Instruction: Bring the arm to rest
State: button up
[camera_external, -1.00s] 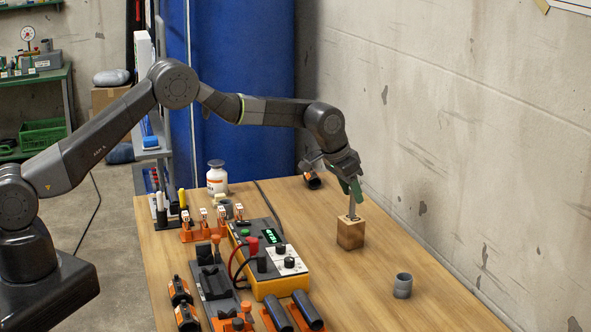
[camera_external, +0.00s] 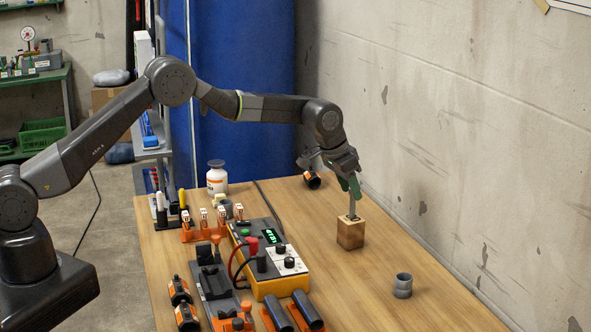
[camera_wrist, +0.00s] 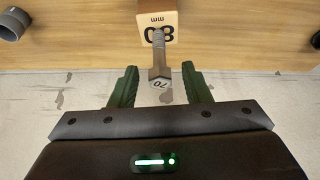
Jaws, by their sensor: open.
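My gripper (camera_external: 354,187) is at the right end of my raised, bent arm, above the wooden block (camera_external: 350,234) on the table. In the wrist view its green fingers (camera_wrist: 159,84) are apart, with a grey hex-headed bolt (camera_wrist: 159,66) between them in the picture and gaps on both sides. The bolt head is marked 70. In the outside view the bolt (camera_external: 351,206) stands upright in the block. The block also shows in the wrist view (camera_wrist: 172,22), marked 80 mm.
A grey pipe fitting (camera_external: 403,286) stands right of the block. A yellow meter box (camera_external: 268,261), orange fixtures and dark pipe pieces (camera_external: 308,310) crowd the table's left and front. A white bottle (camera_external: 217,177) is at the back. A concrete wall (camera_external: 480,140) runs along the right.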

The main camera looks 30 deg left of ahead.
aim_at(353, 217)
jog(key=p+x, duration=0.1)
jog(key=x, duration=0.3)
jog(key=shift+f, duration=0.1)
notch_tip(353, 217, up, 10)
jog(key=shift+f+b, duration=0.15)
jog(key=shift+b, duration=1.05)
jog(key=w+a+f+n+y+b, duration=0.1)
jog(key=a+f+n+b, duration=0.25)
jog(key=a, duration=1.15)
jog(key=w+a+f+n+y+b, duration=0.15)
jog(key=a+f+n, duration=0.25)
jog(key=a, duration=1.1)
jog(key=shift+t, duration=0.4)
jog(key=f, duration=0.6)
jog(key=s+f+p, duration=0.1)
jog(key=f, duration=0.3)
